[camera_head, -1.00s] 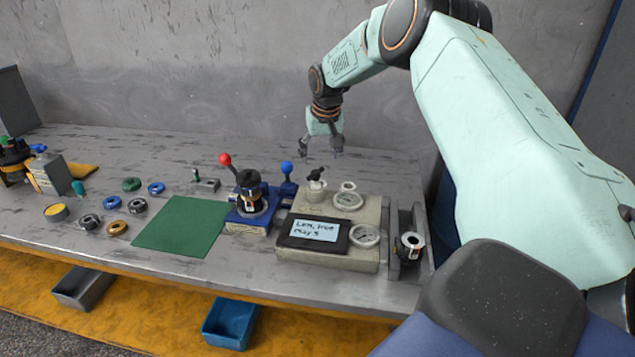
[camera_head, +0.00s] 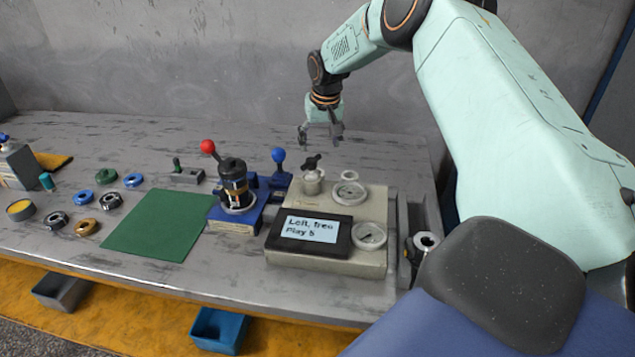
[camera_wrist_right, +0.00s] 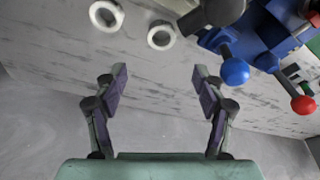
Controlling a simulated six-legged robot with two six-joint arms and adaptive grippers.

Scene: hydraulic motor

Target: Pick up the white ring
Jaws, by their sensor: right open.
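Two white rings show at the top of the right wrist view, one at the upper left (camera_wrist_right: 106,15) and one nearer the middle (camera_wrist_right: 161,35). In the head view a small white ring shape (camera_head: 349,175) shows at the back of the beige gauge box; I cannot tell for sure which wrist-view ring it matches. My right gripper (camera_head: 321,140) hangs above the table behind the box, open and empty. In the right wrist view its spread fingers (camera_wrist_right: 158,75) point toward the rings, apart from them. My left gripper is not in view.
The beige box (camera_head: 330,258) carries gauges, a black-handled valve (camera_head: 312,175) and a screen. Left of it stand a blue-knobbed lever (camera_head: 278,157) and a red-knobbed joystick (camera_head: 208,147). A green mat (camera_head: 160,225) and several coloured rings lie farther left.

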